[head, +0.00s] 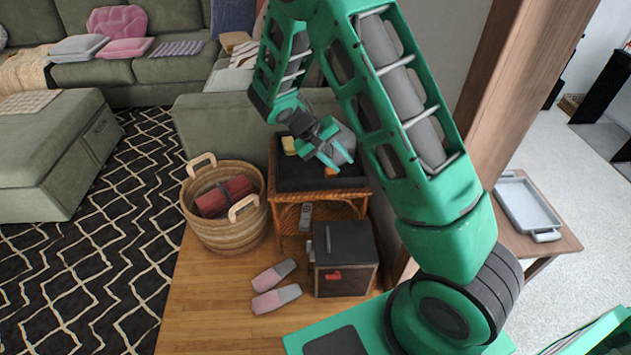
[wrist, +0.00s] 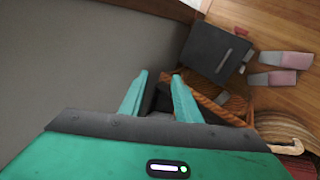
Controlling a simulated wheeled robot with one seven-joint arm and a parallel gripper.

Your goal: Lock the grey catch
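A dark box (head: 345,243) stands on the wood floor in front of the wicker side table. A thin grey bar (head: 328,240), possibly the grey catch, lies along its top near the left edge, and a red piece (head: 333,276) is on its front. I cannot tell the catch's position. My gripper (head: 342,164) is above the side table, behind and higher than the box. In the wrist view its fingers (wrist: 156,76) are apart, with nothing held.
The wicker table (head: 318,196) has a dark tray top with small items and a grey object (head: 306,216) below. A basket (head: 232,235) holds a red roll. Pink-grey slippers (head: 275,288) lie left of the box. A wooden post (head: 520,95) stands right.

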